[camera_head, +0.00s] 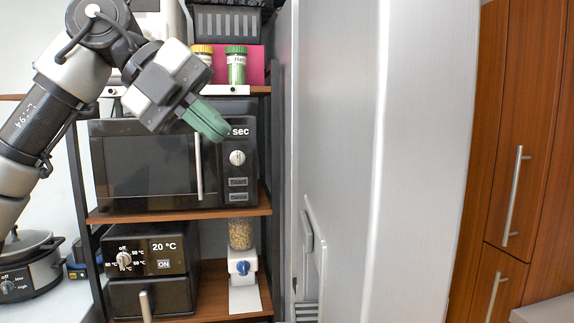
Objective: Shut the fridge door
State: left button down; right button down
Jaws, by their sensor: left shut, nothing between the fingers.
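The fridge door (430,150) is a tall, pale grey panel filling the middle right of the head view, running out of the top and bottom of the picture. A vertical edge divides it into a flat left part and a curved right part. White rack-like parts (316,262) show low at its left edge. How far the door stands open is hard to tell. My left gripper (216,128) is shut and empty, its green fingers pointing down and right in front of the microwave, left of the door and apart from it. My right gripper is out of view.
A shelf (150,216) on the left holds the black microwave (150,165), an oven (150,262), a food dispenser (241,255) and spice jars (237,68). A black cooker (28,265) is at lower left. Wooden cabinets (520,110) with long handles stand at right.

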pick_arm(q)
jog(key=p, duration=0.1)
send_near(324, 194)
notch_tip(324, 194, down, 4)
jog(key=d+p, duration=0.1)
jog(key=d, duration=0.3)
jog(key=shift+w+f, duration=0.1)
jog(key=shift+f, duration=0.05)
jog(key=shift+d+f+p, duration=0.1)
jog(key=shift+d+p, duration=0.25)
jog(key=shift+d, duration=0.1)
jog(key=shift+a, duration=0.1)
